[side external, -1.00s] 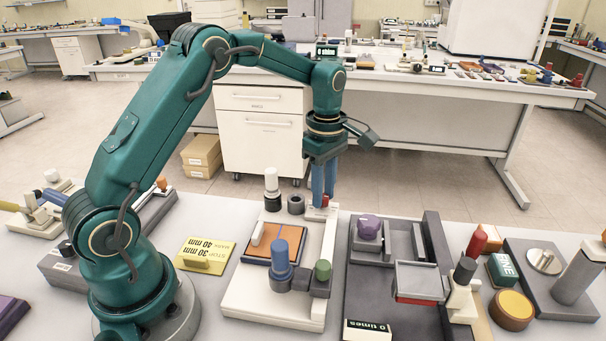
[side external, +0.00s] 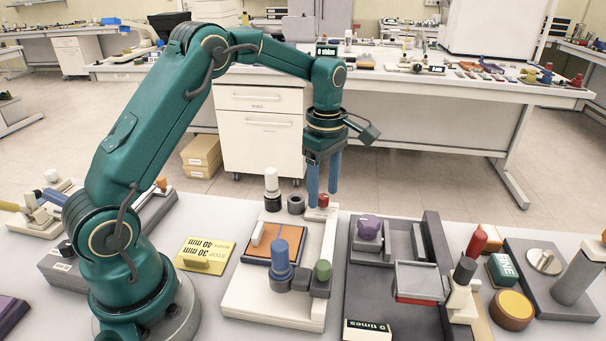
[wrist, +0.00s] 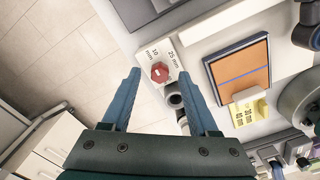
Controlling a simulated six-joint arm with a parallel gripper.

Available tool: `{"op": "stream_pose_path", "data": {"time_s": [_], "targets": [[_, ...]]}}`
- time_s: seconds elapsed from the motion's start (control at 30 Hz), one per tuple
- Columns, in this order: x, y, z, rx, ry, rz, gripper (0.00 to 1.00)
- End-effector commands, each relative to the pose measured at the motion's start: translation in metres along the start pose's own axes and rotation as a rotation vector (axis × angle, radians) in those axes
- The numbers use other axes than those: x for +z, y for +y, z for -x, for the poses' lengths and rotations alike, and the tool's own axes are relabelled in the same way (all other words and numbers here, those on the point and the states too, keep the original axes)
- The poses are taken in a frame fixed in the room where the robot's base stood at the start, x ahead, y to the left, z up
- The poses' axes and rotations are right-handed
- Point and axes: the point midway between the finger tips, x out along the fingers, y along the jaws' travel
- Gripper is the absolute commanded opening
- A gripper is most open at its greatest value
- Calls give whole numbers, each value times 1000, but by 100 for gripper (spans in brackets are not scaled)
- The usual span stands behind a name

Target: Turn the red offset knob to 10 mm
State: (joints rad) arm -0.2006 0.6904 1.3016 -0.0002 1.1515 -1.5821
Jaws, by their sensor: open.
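The red offset knob (wrist: 159,73) sits on a white plate (wrist: 150,60) printed "10 mm" and "25 mm" beside it. Its pointer direction is too small to read. In the side external view the red knob (side external: 323,201) is at the far end of the cream base (side external: 240,297). My gripper (side external: 322,195) is open, pointing down, with its blue fingers apart above the knob. In the wrist view my gripper (wrist: 160,72) has one finger on each side of the knob in the picture, not visibly touching it.
A white-topped post (side external: 271,184) and a dark ring (side external: 296,204) stand left of the knob. An orange pad (side external: 285,236), a blue knob (side external: 281,255) and a green knob (side external: 322,270) are nearer on the base. A grey device (side external: 367,287) stands to the right.

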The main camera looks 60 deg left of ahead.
Motion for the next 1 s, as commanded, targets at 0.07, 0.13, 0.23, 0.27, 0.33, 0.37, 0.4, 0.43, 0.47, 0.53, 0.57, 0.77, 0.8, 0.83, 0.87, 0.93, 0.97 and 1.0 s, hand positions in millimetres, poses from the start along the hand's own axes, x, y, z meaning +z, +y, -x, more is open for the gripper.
{"op": "stream_pose_path", "data": {"time_s": [0.07, 0.13, 0.23, 0.27, 0.33, 0.37, 0.4, 0.43, 0.47, 0.53, 0.57, 0.77, 0.8, 0.83, 0.87, 0.93, 0.97, 1.0], "targets": [[0, 1, 12, 7, 0, 0, 60], [0, 1, 22, 8, 0, 0, 60], [0, 1, 34, 7, 0, 0, 60], [0, 1, 37, 6, 0, 1, 60], [0, 1, 42, 6, 0, 1, 60], [0, 1, 44, 5, 0, 1, 60], [0, 0, 45, 4, 0, 1, 60], [0, 0, 45, 4, 0, 1, 60], [0, 0, 46, 4, 0, 1, 60], [0, 0, 45, 3, 0, 1, 60], [0, 0, 45, 3, 0, 1, 60], [3, 1, 52, 22, -1, -7, 60], [4, 2, 59, 43, -1, -11, 60], [6, 2, 66, 60, -1, -16, 60], [7, 0, 73, 77, -2, -20, 60], [12, -8, 91, 114, -3, -34, 60], [14, -13, 99, 130, -4, -43, 60], [16, -20, 110, 154, -4, -66, 60]]}}
